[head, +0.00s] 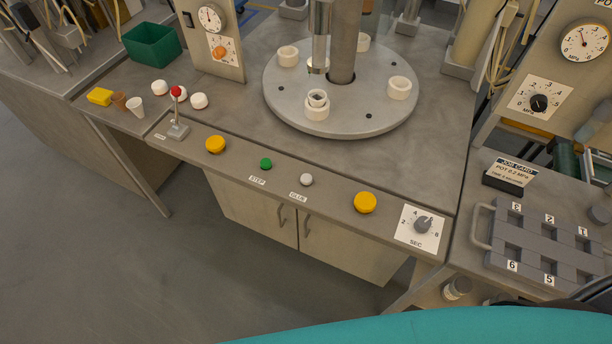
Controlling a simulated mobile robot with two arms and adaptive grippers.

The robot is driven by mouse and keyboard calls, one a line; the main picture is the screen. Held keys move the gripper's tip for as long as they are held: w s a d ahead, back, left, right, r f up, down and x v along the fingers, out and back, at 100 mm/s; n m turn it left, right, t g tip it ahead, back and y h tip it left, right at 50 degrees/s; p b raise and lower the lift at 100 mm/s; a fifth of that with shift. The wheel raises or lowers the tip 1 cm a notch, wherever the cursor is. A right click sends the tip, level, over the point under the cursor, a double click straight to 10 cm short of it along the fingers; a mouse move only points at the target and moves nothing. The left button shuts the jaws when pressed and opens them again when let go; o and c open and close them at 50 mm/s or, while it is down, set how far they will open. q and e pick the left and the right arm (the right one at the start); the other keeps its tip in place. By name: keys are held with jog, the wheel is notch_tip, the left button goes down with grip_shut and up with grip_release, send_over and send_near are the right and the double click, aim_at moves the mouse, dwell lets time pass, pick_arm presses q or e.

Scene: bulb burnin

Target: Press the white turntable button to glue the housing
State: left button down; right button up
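The white button (306,180) sits on the front ledge of the bench, above a label reading GLUE. A green button (266,164) with a STEP label is to its left. Behind them is the round grey turntable (345,112), carrying several white ring-shaped holders. The front holder (317,108) has a small housing (317,97) seated in it, below and near a vertical metal nozzle (320,50). Neither of my grippers shows in the head view.
Yellow buttons (215,144) flank the pair, the other (365,202) to the right. A red-tipped lever (176,110) stands at left, a SEC dial (422,225) at right. A grey numbered tray (545,246) and a job card (512,172) lie on the right bench. A green bin (152,45) is back left.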

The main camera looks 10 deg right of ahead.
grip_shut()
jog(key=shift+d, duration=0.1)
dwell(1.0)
